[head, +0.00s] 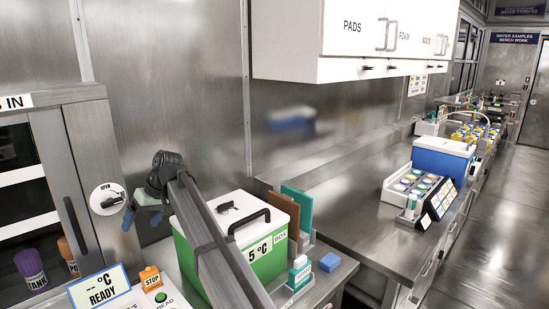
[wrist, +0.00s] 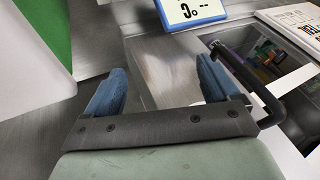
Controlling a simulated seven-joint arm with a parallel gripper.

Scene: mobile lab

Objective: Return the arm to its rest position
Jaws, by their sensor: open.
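My gripper (head: 143,218) hangs at the end of my dark arm, on the left of the head view. It is between the glass-fronted cabinet and the green cool box (head: 254,262) with a white lid. In the wrist view my gripper (wrist: 160,90) has its two blue fingers well apart, with nothing between them. A bare metal surface shows beyond the fingers. My forearm crosses in front of the cool box and hides part of it.
The cabinet (head: 83,140) has a dark handle (head: 76,226), also close to the right finger in the wrist view (wrist: 245,82).

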